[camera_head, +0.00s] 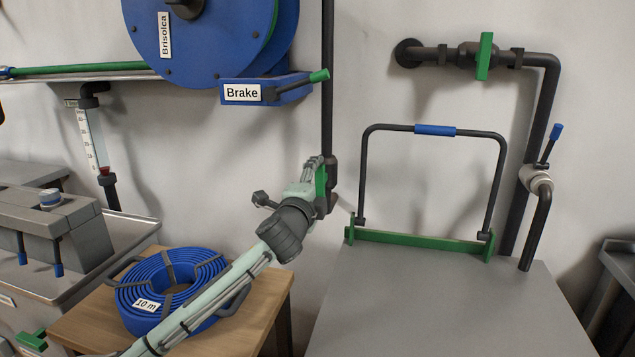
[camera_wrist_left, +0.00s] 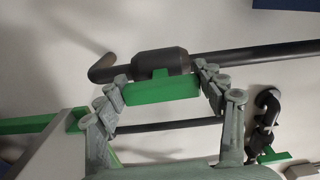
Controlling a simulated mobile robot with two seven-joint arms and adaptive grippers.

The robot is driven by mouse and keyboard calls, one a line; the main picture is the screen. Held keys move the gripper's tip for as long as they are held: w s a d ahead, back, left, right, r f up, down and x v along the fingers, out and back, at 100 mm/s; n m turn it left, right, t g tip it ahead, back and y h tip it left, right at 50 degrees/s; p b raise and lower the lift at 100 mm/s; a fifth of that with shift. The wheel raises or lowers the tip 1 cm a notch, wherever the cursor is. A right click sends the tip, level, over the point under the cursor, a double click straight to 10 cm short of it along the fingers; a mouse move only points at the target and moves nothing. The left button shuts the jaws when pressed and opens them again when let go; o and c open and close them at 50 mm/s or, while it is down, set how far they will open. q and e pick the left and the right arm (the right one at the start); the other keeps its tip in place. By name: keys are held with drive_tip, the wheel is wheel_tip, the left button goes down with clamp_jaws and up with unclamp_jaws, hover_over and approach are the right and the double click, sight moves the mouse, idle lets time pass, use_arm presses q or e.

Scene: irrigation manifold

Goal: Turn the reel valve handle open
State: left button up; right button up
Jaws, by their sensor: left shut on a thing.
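The reel valve (camera_wrist_left: 160,62) is a dark body on the black pipe that runs down the wall beside the reel. Its green bar handle (camera_head: 321,181) shows at the pipe's lower end, partly covered by my gripper. In the left wrist view the green handle (camera_wrist_left: 161,90) lies nearly parallel to the pipe. My left gripper (camera_head: 315,172) is shut on the handle, with one finger at each end of the bar in the wrist view. My right gripper is in neither view.
A blue reel (camera_head: 215,35) and its brake box (camera_head: 290,88) are above left. A blue coiled hose (camera_head: 172,285) lies on a wooden table below my arm. A grey cabinet (camera_head: 440,305) with a black-and-green frame stands right. Another green-handled valve (camera_head: 484,56) is on the wall.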

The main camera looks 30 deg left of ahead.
use_arm(q)
drive_tip(key=shift+d, duration=0.1)
drive_tip(key=o, duration=1.2)
drive_tip(key=shift+c, duration=0.2)
drive_tip(key=shift+s, duration=0.1)
drive_tip(key=v, duration=1.1)
drive_tip(key=shift+s, duration=0.4)
drive_tip(key=shift+d, duration=0.1)
drive_tip(key=x, duration=1.2)
drive_tip(key=shift+w, duration=0.1)
